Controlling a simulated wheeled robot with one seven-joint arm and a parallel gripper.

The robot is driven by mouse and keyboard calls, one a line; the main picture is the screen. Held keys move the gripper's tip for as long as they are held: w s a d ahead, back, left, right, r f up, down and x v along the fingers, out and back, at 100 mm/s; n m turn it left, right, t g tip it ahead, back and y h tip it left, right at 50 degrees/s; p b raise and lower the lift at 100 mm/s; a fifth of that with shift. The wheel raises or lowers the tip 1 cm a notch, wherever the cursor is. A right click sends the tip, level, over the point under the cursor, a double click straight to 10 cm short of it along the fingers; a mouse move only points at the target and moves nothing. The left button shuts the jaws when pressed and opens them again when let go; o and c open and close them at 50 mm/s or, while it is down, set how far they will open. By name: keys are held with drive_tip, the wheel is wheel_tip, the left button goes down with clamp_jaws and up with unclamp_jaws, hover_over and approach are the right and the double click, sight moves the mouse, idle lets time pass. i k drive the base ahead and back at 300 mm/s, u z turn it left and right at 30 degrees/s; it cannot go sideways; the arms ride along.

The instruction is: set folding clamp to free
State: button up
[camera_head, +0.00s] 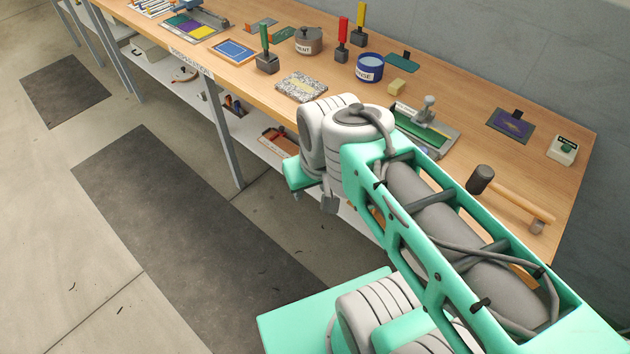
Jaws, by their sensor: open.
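A grey metal device with a green bed (420,128) and an upright grey knob (429,107) sits on the bench, right of my arm; it may be the folding clamp. My arm hides its near left part, and I cannot tell its setting. Another low device with coloured panels and a grey-blue bar (203,19) lies at the far left of the bench; I cannot tell whether that is the clamp instead. My gripper (313,195) hangs at the bench's front edge, partly hidden by my wrist. It looks open and empty, apart from both devices.
The wooden bench (560,200) also bears a mallet (510,197), a blue pot (369,67), a grey pot (309,40), a speckled slab (301,87) and upright coloured-handled tools. A shelf (215,100) runs below. The floor in front is clear.

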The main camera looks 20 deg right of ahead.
sight(429, 100)
drive_tip(key=z, duration=1.25)
drive_tip(key=k, duration=0.35)
drive_tip(key=u, duration=0.55)
drive_tip(key=i, duration=0.75)
drive_tip(key=u, duration=0.35)
